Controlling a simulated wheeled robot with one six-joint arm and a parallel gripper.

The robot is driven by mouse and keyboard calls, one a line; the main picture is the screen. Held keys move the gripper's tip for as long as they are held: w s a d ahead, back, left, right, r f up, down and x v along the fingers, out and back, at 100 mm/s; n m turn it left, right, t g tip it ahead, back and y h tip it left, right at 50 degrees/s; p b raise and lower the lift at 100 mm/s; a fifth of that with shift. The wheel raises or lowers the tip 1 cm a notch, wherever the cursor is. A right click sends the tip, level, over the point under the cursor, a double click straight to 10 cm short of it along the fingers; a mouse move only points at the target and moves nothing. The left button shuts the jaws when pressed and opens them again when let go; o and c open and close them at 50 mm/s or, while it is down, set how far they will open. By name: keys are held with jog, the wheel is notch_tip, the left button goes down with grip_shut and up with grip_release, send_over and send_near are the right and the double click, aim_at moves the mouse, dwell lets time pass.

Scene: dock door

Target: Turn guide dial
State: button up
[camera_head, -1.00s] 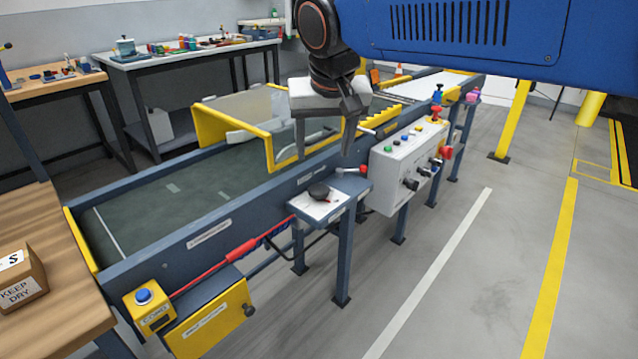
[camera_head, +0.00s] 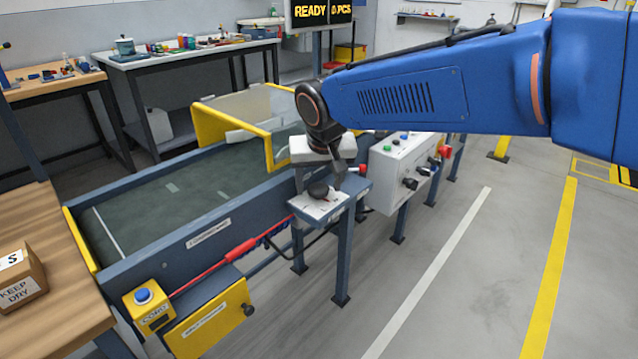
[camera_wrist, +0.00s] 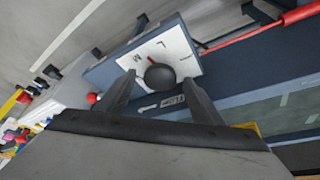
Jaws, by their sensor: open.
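The guide dial (camera_head: 318,189) is a round black knob on a white plate (camera_head: 309,208), set on a small blue stand beside the conveyor. In the wrist view the dial (camera_wrist: 160,76) sits on its plate (camera_wrist: 181,50), with letters M and L and a red mark near its upper edge. My gripper (camera_head: 319,187) is right above the dial, pointing down. In the wrist view its two fingers (camera_wrist: 158,92) are apart, one on each side of the dial's near part. I cannot tell whether they touch it.
A red-knobbed lever (camera_head: 361,169) stands close beside the dial plate. A grey control box (camera_head: 400,165) with buttons and black knobs is to the right. The conveyor's yellow guard (camera_head: 225,128) is behind. The floor in front is clear.

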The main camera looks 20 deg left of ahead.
jog(key=shift+c, duration=0.4)
jog(key=c, duration=1)
jog(key=shift+o, duration=0.2)
jog(key=shift+w+d+n+g+y, duration=0.1)
jog(key=shift+n+g+y, duration=0.25)
jog(key=shift+n, duration=0.85)
jog(key=shift+w+d+n+g+y, duration=0.15)
jog(key=shift+n+y, duration=0.3)
jog(key=shift+n, duration=0.75)
jog(key=shift+a, duration=0.1)
jog(key=o, duration=1)
jog(key=shift+s, duration=0.1)
jog(key=shift+o, duration=0.2)
